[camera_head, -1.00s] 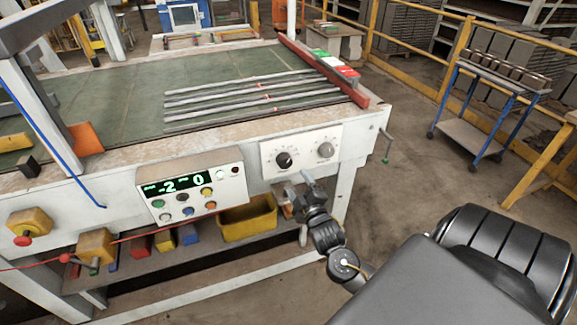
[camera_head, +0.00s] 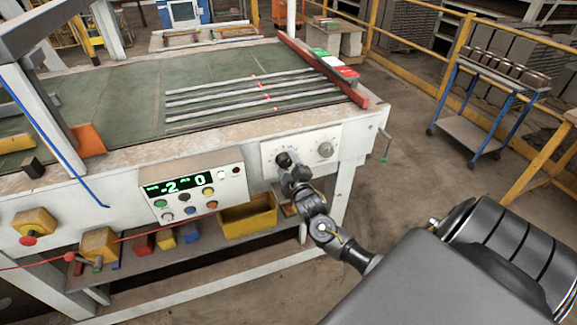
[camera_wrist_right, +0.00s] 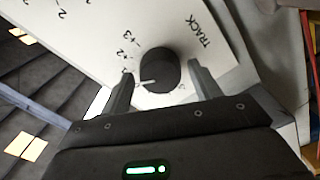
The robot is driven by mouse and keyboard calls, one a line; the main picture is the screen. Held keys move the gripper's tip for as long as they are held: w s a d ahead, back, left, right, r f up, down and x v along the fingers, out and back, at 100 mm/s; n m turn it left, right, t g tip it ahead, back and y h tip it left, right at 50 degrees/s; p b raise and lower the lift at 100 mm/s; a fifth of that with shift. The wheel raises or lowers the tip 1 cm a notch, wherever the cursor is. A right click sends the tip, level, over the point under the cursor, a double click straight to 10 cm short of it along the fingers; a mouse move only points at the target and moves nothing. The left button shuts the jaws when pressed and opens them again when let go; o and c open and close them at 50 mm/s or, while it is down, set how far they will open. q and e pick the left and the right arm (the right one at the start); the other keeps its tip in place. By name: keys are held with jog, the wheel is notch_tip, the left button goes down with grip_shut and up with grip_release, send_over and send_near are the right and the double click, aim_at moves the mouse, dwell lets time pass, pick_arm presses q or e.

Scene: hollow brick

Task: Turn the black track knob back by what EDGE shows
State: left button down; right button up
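The black track knob (camera_head: 284,159) is on a white plate (camera_head: 335,135) on the table's front. In the right wrist view the knob (camera_wrist_right: 160,68) has a white pointer line toward the lower left, and the plate reads TRACK with a number scale. My right gripper (camera_head: 290,172) is at the knob; its open fingers (camera_wrist_right: 162,88) stand on either side of the knob's lower part, with gaps showing. The display (camera_head: 179,185) shows -2 and 0 in green; its small labels are too blurred to read surely. My left gripper is not in view.
A grey knob (camera_head: 325,149) sits right of the black one. The button box (camera_head: 192,194) is to the left. A yellow bin (camera_head: 248,217) stands on the shelf below.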

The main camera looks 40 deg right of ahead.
jog(key=c, duration=0.7)
jog(key=shift+s+d, duration=0.1)
jog(key=shift+d, duration=0.1)
jog(key=shift+c, duration=0.6)
jog(key=shift+a, duration=0.2)
jog(key=shift+m, duration=0.3)
jog(key=m, duration=0.5)
jog(key=shift+p, duration=0.35)
jog(key=m, duration=0.6)
jog(key=shift+p, duration=0.3)
jog(key=shift+r+m, duration=0.1)
jog(key=shift+m, duration=0.2)
